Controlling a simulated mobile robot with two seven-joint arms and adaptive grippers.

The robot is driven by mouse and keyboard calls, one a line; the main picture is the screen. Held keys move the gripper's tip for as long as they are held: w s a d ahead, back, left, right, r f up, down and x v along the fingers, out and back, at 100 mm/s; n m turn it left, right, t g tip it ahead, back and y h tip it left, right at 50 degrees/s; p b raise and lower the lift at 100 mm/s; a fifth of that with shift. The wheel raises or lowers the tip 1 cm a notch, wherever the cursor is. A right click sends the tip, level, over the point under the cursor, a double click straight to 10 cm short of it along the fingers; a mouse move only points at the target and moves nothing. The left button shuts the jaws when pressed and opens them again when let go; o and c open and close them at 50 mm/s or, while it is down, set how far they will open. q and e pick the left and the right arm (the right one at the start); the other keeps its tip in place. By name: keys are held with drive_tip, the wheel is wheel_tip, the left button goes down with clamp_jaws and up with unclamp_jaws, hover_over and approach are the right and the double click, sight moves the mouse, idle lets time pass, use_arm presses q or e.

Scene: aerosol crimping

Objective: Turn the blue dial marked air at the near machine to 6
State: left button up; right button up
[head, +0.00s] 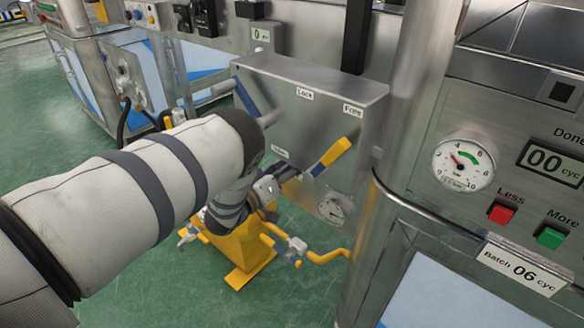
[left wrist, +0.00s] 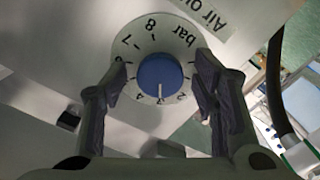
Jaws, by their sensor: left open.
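The blue dial (left wrist: 160,75) sits on a white round scale with upside-down numbers in the left wrist view. Its white pointer line points straight down in the picture, at about 3. An "Air O..." label (left wrist: 201,14) is partly cut off beside it. My left gripper (left wrist: 160,84) is open, with one finger on each side of the dial; whether they touch it I cannot tell. In the head view my left gripper (head: 272,188) is low in front of the near machine's grey box (head: 315,105), and the dial cannot be made out there. My right gripper is not in view.
A yellow-ended lever (head: 332,156) sticks out beside the gripper, near "Lock" and "Free" labels. A small gauge (head: 333,208) is low on the machine. A steel post (head: 420,90) and a panel with a gauge (head: 464,162) and red and green buttons stand at right.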

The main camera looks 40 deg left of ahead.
use_arm(q)
drive_tip(key=shift+c, duration=0.3)
drive_tip(key=c, duration=1.1)
drive_tip(key=shift+m, duration=0.3)
drive_tip(key=shift+a+m+p, duration=0.15)
drive_tip(key=shift+m+p, duration=1)
drive_tip(key=shift+m, duration=8.45)
